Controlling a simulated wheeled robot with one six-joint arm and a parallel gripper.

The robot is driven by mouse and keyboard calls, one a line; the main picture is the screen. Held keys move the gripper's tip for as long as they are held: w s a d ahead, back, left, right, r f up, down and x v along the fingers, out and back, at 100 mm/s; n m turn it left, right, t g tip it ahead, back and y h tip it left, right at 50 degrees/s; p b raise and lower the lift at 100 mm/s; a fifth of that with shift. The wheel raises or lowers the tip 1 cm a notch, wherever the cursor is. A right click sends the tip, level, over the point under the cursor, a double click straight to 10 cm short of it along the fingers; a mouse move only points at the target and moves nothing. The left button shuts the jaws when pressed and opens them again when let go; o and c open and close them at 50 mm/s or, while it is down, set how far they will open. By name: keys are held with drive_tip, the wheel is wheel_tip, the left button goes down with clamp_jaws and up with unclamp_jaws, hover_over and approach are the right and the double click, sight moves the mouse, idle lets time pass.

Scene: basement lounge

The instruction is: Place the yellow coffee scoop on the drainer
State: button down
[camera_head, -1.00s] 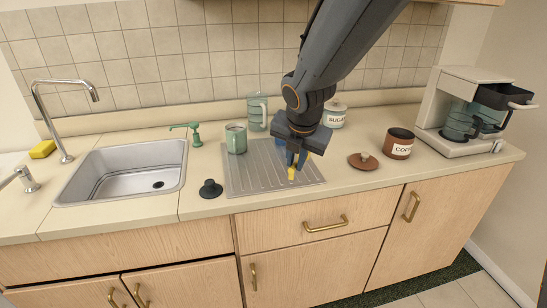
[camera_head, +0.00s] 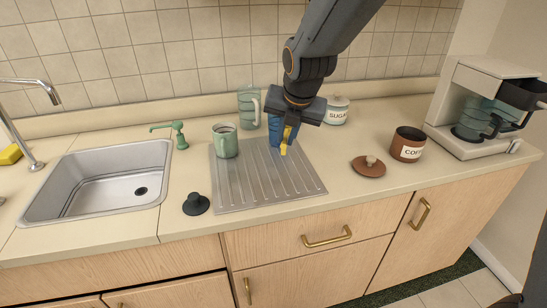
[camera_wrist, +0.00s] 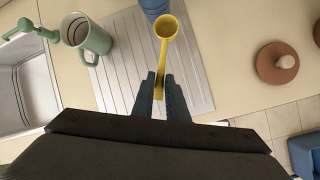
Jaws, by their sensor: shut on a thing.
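The yellow coffee scoop (camera_wrist: 166,30) is held by its handle between the fingers of my gripper (camera_wrist: 164,92), its round cup pointing away from the fingers in the wrist view. In the head view my gripper (camera_head: 286,124) is over the right back part of the drainer, and part of the yellow scoop (camera_head: 285,142) shows below it. The drainer (camera_head: 238,190) is a grey ribbed metal tray on the counter. The scoop appears over the drainer; I cannot tell whether it touches it.
A green mug (camera_head: 225,142) stands at the drainer's back left, and a blue cup (camera_head: 275,131) is partly hidden behind my gripper. A black stopper (camera_head: 196,204) lies left of the drainer. A brown lid (camera_head: 369,167) and coffee canister (camera_head: 407,144) are to the right. The drainer's front is clear.

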wheel_tip(320, 180, down, 9)
drive_tip(key=shift+r+p, duration=0.1)
drive_tip(key=shift+p, duration=0.2)
drive_tip(key=shift+f, duration=0.25)
drive_tip(key=c, duration=1.7)
unclamp_jaws()
drive_tip(key=shift+c, duration=0.2)
drive_tip(key=shift+s+d+r, duration=0.1)
drive_tip(key=shift+s+r, duration=0.1)
drive_tip(key=shift+r, duration=0.4)
drive_tip(key=b+v, duration=0.1)
drive_tip(key=v, duration=1)
